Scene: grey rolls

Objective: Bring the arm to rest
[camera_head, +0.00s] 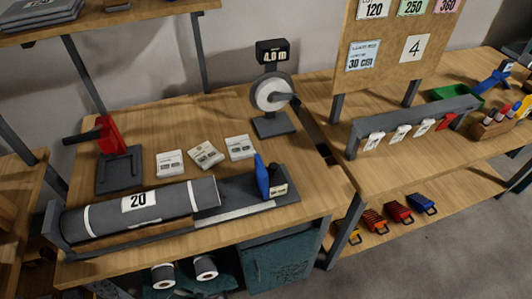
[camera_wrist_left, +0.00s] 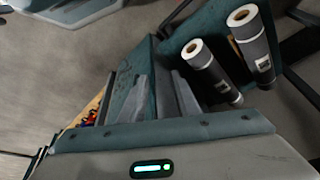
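My left gripper (camera_wrist_left: 161,80) shows in the left wrist view, with its grey fingers a little apart and nothing seen between them. Two grey rolls with white ends, one nearer (camera_wrist_left: 212,72) and one farther (camera_wrist_left: 252,46), lie beyond it to the right, apart from the fingers. Neither gripper shows in the head view. There, a large grey roll (camera_head: 112,213) labelled 20 lies in a dark cradle on the wooden table (camera_head: 110,262). My right gripper is in neither view.
A measuring wheel (camera_head: 272,95) reading 4.0 m, a red-handled device (camera_head: 112,150) and three white cards (camera_head: 205,155) stand on the table. A blue stop (camera_head: 262,176) is at the ruler's right. Below are a teal cabinet (camera_head: 283,262) and two grey rolls (camera_head: 205,267).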

